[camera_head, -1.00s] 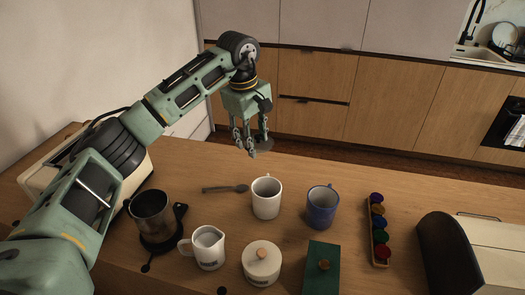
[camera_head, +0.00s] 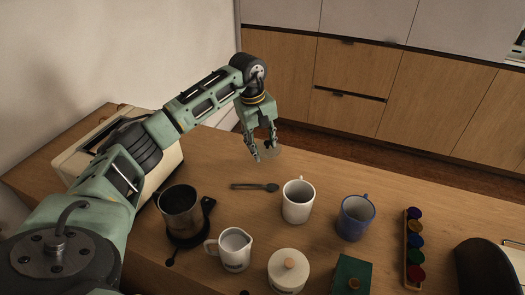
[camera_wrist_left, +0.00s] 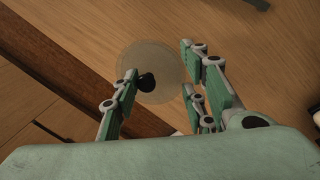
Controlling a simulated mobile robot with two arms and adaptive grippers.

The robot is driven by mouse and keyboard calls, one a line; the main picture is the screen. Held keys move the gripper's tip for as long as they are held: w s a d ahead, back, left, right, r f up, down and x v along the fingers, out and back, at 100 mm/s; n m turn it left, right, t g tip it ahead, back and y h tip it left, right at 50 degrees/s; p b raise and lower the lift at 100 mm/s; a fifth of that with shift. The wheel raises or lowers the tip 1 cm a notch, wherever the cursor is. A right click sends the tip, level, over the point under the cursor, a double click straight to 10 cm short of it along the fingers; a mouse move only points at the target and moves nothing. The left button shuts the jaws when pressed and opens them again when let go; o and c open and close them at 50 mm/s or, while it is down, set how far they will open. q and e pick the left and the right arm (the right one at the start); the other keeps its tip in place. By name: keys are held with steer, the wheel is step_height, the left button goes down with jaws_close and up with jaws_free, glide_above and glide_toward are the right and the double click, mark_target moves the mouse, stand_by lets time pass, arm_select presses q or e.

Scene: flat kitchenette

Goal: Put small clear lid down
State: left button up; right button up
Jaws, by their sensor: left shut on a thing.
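My left gripper (camera_head: 261,153) is at the back edge of the wooden counter (camera_head: 216,152), behind the dark spoon (camera_head: 255,187). It is shut on the small clear lid (camera_head: 273,155), a thin see-through disc with a dark knob. In the left wrist view the lid (camera_wrist_left: 150,58) lies between the fingers of the gripper (camera_wrist_left: 160,82), its black knob close to the left finger. There the lid overlaps the counter and its dark edge strip. I cannot tell whether the lid touches the counter. My right gripper is not in view.
A white mug (camera_head: 298,205), blue mug (camera_head: 352,221), white pitcher (camera_head: 233,253), dark pot (camera_head: 180,212), lidded white jar (camera_head: 287,274), green box (camera_head: 351,276) and pod rack (camera_head: 406,258) stand nearer. A cream toaster (camera_head: 85,155) is left. Bare counter surrounds the spoon.

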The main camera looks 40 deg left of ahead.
mark_target(262, 150)
arm_select(q)
step_height(262, 150, down, 3)
steer(key=shift+f+p, duration=0.15)
steer(key=shift+p, duration=0.45)
steer(key=shift+f, duration=0.5)
steer(key=o, duration=1)
steer(key=shift+c, duration=0.2)
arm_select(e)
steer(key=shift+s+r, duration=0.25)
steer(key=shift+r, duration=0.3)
